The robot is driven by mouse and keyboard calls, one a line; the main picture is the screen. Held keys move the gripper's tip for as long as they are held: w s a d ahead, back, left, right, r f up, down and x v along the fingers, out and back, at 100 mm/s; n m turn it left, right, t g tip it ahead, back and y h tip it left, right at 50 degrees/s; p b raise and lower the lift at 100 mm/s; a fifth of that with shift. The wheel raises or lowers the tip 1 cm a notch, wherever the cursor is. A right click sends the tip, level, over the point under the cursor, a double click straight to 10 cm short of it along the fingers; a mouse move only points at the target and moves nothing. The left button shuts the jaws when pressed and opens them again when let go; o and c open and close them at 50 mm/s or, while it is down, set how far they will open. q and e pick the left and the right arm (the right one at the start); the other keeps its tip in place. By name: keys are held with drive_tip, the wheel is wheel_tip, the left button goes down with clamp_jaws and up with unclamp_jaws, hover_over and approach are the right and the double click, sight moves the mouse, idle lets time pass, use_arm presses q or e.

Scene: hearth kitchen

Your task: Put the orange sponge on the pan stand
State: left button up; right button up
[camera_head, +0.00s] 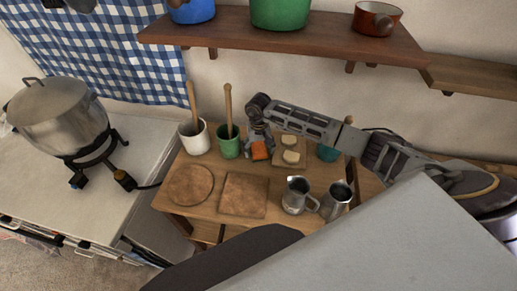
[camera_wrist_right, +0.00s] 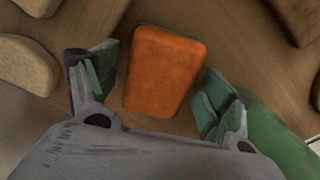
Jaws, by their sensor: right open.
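The orange sponge (camera_head: 259,151) lies on the wooden table, between the green cup and a small board with pale pieces. It also shows in the right wrist view (camera_wrist_right: 165,70). My right gripper (camera_head: 259,139) is open just above it. In the right wrist view the fingers (camera_wrist_right: 160,85) stand on either side of the sponge, with gaps between. Two flat brown pieces lie at the table's front left: a round one (camera_head: 191,185) and a square one (camera_head: 244,195). I cannot tell which is the pan stand; both look bare. My left gripper is not in view.
A white cup (camera_head: 194,138) and a green cup (camera_head: 228,143) hold upright wooden handles. Two metal jugs (camera_head: 297,196) (camera_head: 337,200) stand right of the square piece. A shelf (camera_head: 285,38) hangs above. A pot (camera_head: 57,115) stands on a burner at left.

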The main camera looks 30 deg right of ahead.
sight(258, 149)
drive_tip(key=shift+r, duration=0.1)
wheel_tip(258, 149, up, 12)
drive_tip(key=b, duration=0.2)
idle(0.6)
drive_tip(key=shift+a, duration=0.1)
idle(0.6)
